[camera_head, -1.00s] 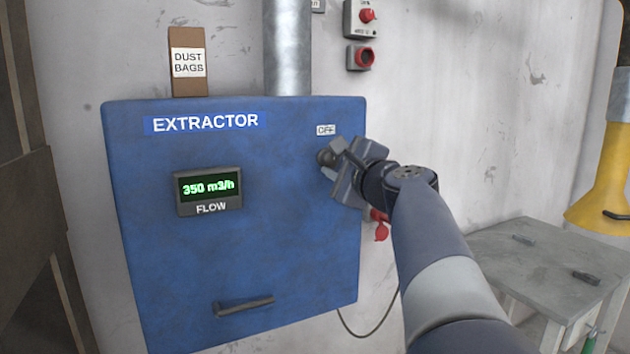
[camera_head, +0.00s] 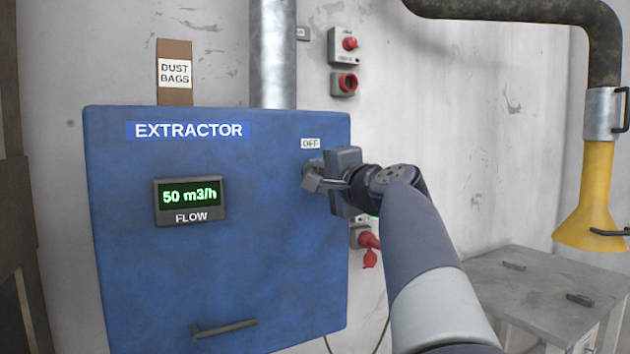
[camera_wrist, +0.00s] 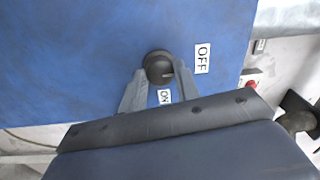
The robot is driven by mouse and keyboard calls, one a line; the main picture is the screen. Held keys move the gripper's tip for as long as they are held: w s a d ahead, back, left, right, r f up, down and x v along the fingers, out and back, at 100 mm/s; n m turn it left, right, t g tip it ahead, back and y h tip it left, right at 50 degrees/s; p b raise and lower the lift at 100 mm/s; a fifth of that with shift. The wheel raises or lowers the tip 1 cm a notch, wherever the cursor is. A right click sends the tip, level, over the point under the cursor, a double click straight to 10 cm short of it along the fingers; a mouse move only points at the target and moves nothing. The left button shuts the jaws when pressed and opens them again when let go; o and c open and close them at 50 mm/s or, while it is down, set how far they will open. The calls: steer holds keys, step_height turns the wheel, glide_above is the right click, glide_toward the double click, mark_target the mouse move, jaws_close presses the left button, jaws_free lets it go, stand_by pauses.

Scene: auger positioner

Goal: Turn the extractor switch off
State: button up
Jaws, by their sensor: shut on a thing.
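The extractor (camera_head: 130,260) is a blue wall box with an "EXTRACTOR" label and a flow display (camera_head: 190,195) reading 50 m3/h. Its switch (camera_wrist: 157,62) is a dark round knob near the box's right edge, with an OFF label (camera_wrist: 202,58) and an ON label (camera_wrist: 164,97) beside it in the wrist view. The OFF label (camera_head: 310,143) sits above the knob in the head view. My gripper (camera_head: 314,178) is at the knob, and its two fingers (camera_wrist: 153,78) are shut on the knob from either side. The fingers hide part of the knob.
Red controls (camera_head: 348,83) are on the wall at upper right. A red plug (camera_head: 369,242) sits right of the box, behind my arm. A grey table (camera_head: 540,290) and a yellow hood (camera_head: 588,200) stand at right. A handle (camera_head: 224,328) juts from the box's lower front.

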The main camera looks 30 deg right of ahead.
stand_by(0.4)
steer(key=o, duration=1)
steer(key=s, duration=0.5)
steer(key=s+b, duration=0.1)
steer(key=s, duration=0.4)
steer(key=shift+s+d+f+b, duration=0.2)
steer(key=shift+s+b, duration=0.1)
steer(key=shift+s, duration=0.1)
steer(key=w, duration=0.3)
steer(key=w+p, duration=0.1)
steer(key=w, duration=0.3)
steer(key=w+p, duration=0.1)
steer(key=w, duration=0.3)
steer(key=shift+a+r, duration=0.2)
steer(key=shift+r, duration=0.05)
steer(key=shift+s, duration=0.1)
steer(key=shift+f, duration=0.1)
